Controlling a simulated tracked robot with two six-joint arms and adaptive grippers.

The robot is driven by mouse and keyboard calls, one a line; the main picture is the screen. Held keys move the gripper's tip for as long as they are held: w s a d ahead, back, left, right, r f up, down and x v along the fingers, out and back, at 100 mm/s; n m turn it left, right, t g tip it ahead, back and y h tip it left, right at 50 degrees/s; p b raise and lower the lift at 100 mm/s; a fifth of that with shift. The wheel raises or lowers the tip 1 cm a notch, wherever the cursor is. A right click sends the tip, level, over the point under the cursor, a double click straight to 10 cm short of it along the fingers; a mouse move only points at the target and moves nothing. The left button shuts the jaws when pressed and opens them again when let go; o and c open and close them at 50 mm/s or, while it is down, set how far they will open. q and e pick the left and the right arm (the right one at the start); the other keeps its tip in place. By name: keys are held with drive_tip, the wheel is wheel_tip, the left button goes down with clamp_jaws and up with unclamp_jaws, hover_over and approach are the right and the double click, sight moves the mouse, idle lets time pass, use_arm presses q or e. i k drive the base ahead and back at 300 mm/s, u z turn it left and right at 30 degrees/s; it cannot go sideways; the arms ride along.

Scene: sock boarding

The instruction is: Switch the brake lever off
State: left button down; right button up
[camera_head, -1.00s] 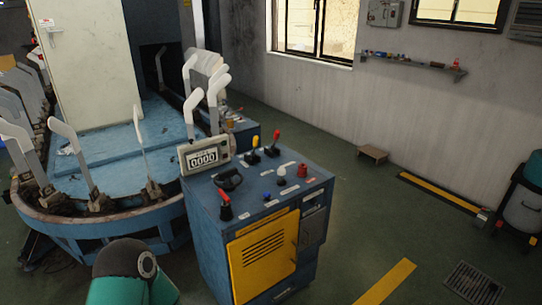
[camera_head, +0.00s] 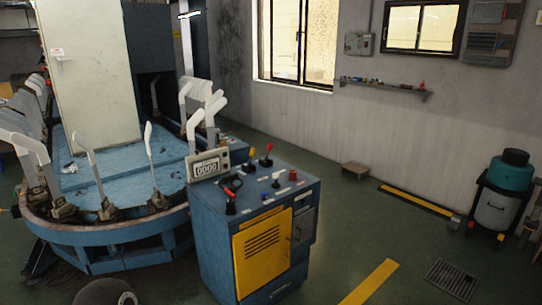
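A blue control console (camera_head: 222,245) with a yellow front door (camera_head: 262,250) stands in the middle. Its top carries a yellow-tipped lever (camera_head: 250,152) and a red-tipped lever (camera_head: 268,149) at the back, both standing up. A red-handled lever (camera_head: 230,194) stands at the front left corner. The labels are too small to read, so I cannot tell which is the brake lever. Neither gripper is in view. Only a dark round part of my own arm shows at the bottom left edge, apart from the console.
A counter box (camera_head: 208,166) sits at the console's back left. The oval boarding machine (camera_head: 95,232) with upright white sock forms stands left.

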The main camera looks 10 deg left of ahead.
sight(270, 145)
drive_tip(key=u, duration=1.45)
drive_tip(key=i, duration=0.1)
drive_tip(key=z, duration=3.05)
drive_tip(key=i, duration=1.4)
drive_tip(key=u, duration=4.8)
drive_tip(key=k, duration=0.15)
drive_tip(key=z, duration=2.65)
drive_tip(key=i, duration=0.55)
drive_tip(key=u, duration=0.05)
